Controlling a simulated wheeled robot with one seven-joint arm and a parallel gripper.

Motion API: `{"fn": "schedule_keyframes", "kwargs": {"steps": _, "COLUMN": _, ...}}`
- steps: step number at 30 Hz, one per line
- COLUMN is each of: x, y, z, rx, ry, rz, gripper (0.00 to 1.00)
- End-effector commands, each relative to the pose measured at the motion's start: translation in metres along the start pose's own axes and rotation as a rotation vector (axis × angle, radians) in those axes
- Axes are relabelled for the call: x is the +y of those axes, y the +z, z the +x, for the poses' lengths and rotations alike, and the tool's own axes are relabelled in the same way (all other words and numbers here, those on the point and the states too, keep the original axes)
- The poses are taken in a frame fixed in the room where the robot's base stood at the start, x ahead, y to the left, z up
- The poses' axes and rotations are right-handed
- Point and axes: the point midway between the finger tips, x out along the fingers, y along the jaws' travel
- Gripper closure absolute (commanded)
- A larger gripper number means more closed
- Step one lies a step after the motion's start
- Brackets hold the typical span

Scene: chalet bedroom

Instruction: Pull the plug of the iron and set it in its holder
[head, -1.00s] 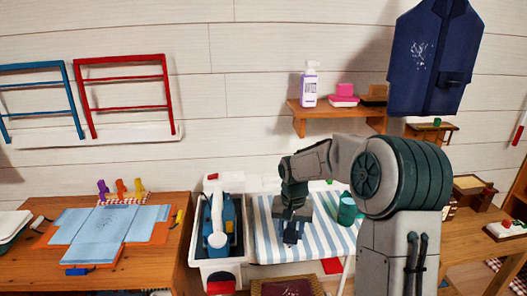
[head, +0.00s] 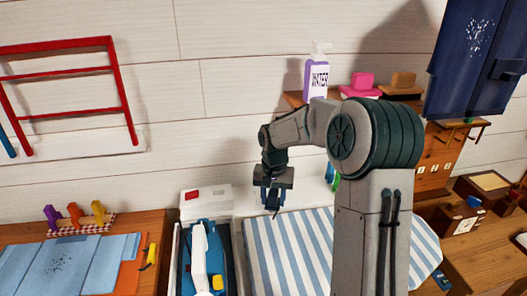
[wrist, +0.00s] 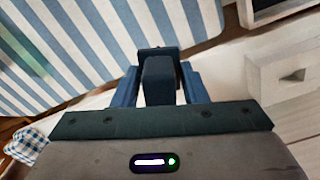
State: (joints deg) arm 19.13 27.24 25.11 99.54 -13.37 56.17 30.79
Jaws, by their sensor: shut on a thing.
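The iron (head: 205,262), blue and white, lies in a white tray (head: 174,262) left of the striped ironing board (head: 290,250) in the head view. My gripper (head: 272,197) is in front of the wall, by the far edge of the board. In the wrist view a dark block, which looks like the plug (wrist: 158,78), sits between my blue fingers, and they are shut on it. In the head view a small dark end shows below the fingers. The cord's path cannot be followed. I cannot make out which thing is the plug's holder.
A white unit with a red patch (head: 192,194) stands behind the iron. A wooden table (head: 150,222) with folded blue cloth (head: 70,262) is at left.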

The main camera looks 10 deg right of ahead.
Motion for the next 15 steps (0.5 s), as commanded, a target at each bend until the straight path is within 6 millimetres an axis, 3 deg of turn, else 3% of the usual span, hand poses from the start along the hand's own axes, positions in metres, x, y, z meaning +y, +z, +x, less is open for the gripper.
{"fn": "schedule_keyframes", "kwargs": {"steps": 5, "x": -0.007, "y": -0.019, "z": -0.024, "rx": -0.004, "ry": -0.007, "rz": 0.228, "gripper": 0.84}}
{"fn": "schedule_keyframes", "kwargs": {"steps": 15, "x": -0.024, "y": -0.068, "z": -0.057, "rx": -0.008, "ry": -0.005, "rz": 0.888, "gripper": 0.84}}
